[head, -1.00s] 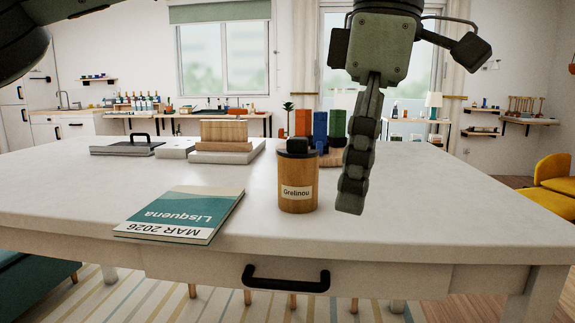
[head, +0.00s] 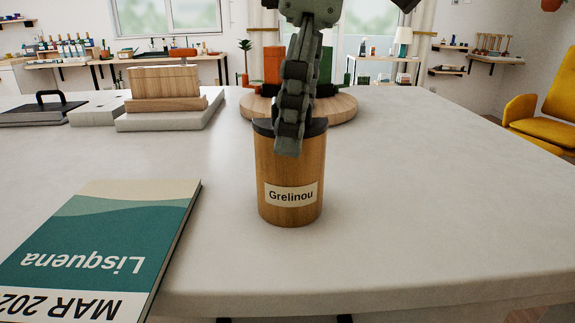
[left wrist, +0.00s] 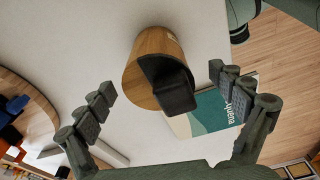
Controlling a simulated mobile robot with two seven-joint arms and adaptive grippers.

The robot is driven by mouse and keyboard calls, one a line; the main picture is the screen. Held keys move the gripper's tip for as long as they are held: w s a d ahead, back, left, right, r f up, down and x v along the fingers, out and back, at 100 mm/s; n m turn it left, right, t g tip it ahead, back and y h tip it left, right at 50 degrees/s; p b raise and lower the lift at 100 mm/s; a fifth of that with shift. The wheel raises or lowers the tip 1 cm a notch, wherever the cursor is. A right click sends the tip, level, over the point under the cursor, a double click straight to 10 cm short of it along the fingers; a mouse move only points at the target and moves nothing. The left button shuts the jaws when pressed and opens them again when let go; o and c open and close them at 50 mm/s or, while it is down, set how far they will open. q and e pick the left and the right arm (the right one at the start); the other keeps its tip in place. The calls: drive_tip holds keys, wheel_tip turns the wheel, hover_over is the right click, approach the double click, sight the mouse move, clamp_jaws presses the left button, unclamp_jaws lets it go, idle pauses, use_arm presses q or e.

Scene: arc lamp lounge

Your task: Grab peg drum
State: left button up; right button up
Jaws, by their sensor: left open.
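The peg drum (head: 290,178) is an upright wooden cylinder with a dark lid and a "Grelinou" label, standing on the pale table. My left gripper (head: 289,143) comes down from the top in the head view, its fingers seen edge-on and hiding most of the lid. In the left wrist view the drum (left wrist: 147,62) shows its black lid and knob between the spread fingers of my left gripper (left wrist: 162,80). It is open and empty, and I see no clear contact. My right gripper is not in view.
A "Lisquena" booklet (head: 105,240) lies left of the drum. Behind stand a round wooden board (head: 345,108) with coloured blocks, a wooden block on pale slabs (head: 165,121), and a black-handled slab (head: 40,112). The table right of the drum is clear.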

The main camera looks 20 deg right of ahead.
sight(287, 158)
use_arm(q)
drive_tip(key=f, duration=0.3)
drive_tip(key=w+a+f, duration=0.1)
drive_tip(key=f, duration=0.1)
drive_tip(key=c, duration=1.6)
drive_tip(key=shift+r, duration=0.1)
drive_tip(key=shift+c, duration=0.5)
drive_tip(key=shift+r, duration=0.1)
